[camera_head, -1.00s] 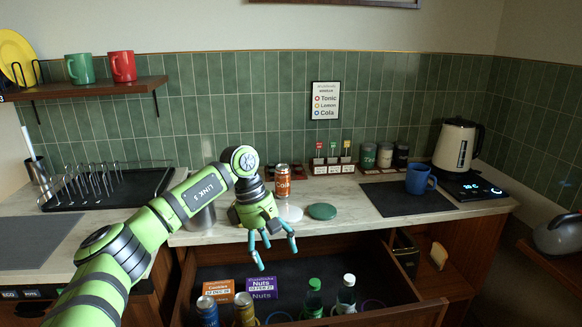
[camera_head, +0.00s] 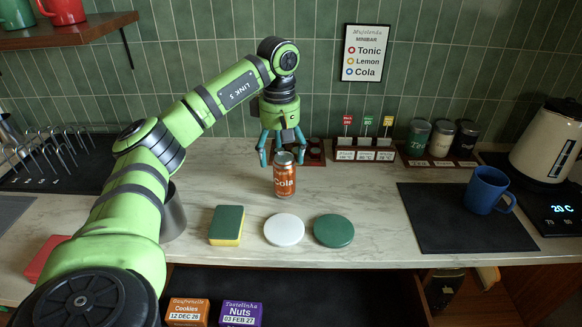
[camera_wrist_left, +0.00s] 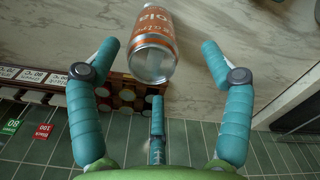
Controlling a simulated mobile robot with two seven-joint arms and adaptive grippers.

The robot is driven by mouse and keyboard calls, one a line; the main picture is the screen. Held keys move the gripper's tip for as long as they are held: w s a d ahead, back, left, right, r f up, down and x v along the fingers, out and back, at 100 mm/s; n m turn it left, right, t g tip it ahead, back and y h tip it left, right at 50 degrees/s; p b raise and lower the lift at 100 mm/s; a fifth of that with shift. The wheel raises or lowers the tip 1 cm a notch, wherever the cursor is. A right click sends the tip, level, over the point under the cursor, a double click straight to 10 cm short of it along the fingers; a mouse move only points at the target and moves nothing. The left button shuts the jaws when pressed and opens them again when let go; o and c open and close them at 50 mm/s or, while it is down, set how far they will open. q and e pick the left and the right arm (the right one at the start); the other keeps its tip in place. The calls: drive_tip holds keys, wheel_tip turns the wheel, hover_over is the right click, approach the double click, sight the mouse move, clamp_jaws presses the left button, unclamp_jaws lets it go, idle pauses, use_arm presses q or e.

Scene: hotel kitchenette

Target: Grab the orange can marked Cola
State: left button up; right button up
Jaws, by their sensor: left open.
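The orange can marked Cola (camera_head: 284,182) stands upright on the pale marble counter. My left gripper (camera_head: 282,150) points down at the can's top, open, with a teal finger to each side. In the left wrist view the can (camera_wrist_left: 155,35) shows its orange side and silver end just beyond and between the spread fingertips of the left gripper (camera_wrist_left: 160,50). The fingers look apart from the can, with nothing held. My right gripper is not in view.
A sponge (camera_head: 227,226), white disc (camera_head: 284,229) and green disc (camera_head: 333,231) lie in front of the can. A metal container (camera_head: 173,214) stands left, beside my arm. A signed rack (camera_head: 362,152) is behind right. A blue mug (camera_head: 488,190) stands on a dark mat (camera_head: 428,233).

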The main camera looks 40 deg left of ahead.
sight(284, 173)
use_arm(q)
drive_tip(key=shift+s+d+f+p, duration=0.15)
drive_tip(key=shift+f+p, duration=0.15)
drive_tip(key=shift+f, duration=0.65)
drive_tip(key=f, duration=0.2)
drive_tip(key=f+p, duration=0.1)
drive_tip(key=shift+w+d+f, duration=0.25)
drive_tip(key=shift+f, duration=0.05)
drive_tip(key=shift+w+f, duration=0.1)
drive_tip(key=shift+f, duration=0.35)
drive_tip(key=shift+c, duration=0.4)
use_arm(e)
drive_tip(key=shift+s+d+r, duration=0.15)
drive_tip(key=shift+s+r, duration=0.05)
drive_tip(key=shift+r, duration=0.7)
use_arm(q)
drive_tip(key=c, duration=1.4)
